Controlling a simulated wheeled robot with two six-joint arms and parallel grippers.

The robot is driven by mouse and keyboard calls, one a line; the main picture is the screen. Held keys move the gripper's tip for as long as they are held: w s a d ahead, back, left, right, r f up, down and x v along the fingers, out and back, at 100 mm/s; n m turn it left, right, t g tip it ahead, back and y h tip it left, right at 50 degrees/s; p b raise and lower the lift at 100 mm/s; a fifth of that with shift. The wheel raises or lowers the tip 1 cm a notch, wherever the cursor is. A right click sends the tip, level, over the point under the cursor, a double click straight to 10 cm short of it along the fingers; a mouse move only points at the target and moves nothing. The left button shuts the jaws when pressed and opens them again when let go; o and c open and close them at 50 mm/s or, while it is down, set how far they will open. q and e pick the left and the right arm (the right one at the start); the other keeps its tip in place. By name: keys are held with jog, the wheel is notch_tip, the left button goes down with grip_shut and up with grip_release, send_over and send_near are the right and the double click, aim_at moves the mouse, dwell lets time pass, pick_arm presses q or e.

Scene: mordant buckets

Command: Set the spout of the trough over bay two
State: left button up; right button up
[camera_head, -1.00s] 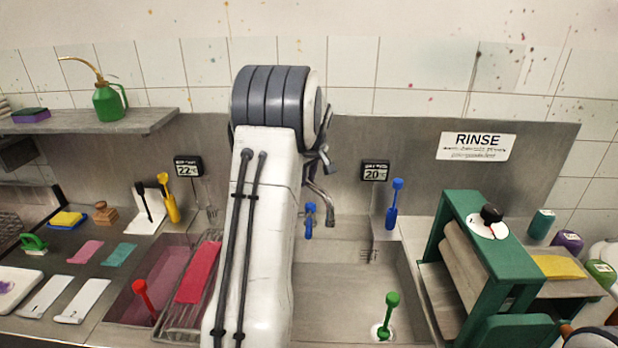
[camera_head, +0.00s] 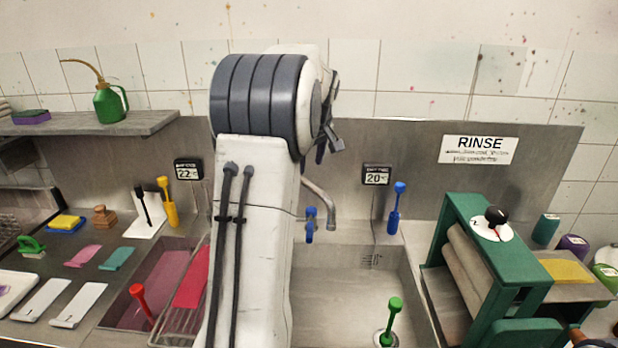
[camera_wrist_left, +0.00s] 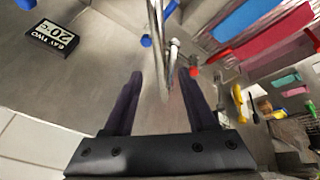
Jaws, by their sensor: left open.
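The metal spout (camera_head: 320,200) curves out from behind my left arm in the head view, its tip hanging near the left back of the right-hand basin (camera_head: 345,280). The black BAY TWO display (camera_head: 376,175), reading 20, is on the wall above that basin; it also shows in the left wrist view (camera_wrist_left: 52,38). My left gripper (camera_head: 330,143) is open, just above the spout. In the left wrist view, metal pipework (camera_wrist_left: 160,45) lies beyond and between its parted fingers (camera_wrist_left: 160,73); contact cannot be told. The spout's base is hidden by my arm.
The left basin (camera_head: 165,275) holds pink liquid and a rack with red cloth. A blue-handled tap (camera_head: 310,225) is beside the spout. A blue plunger (camera_head: 395,207) and green plunger (camera_head: 390,322) stand at the right basin. A green roller press (camera_head: 480,250) stands right.

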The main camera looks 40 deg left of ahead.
pick_arm(q)
jog(key=shift+v, duration=1.35)
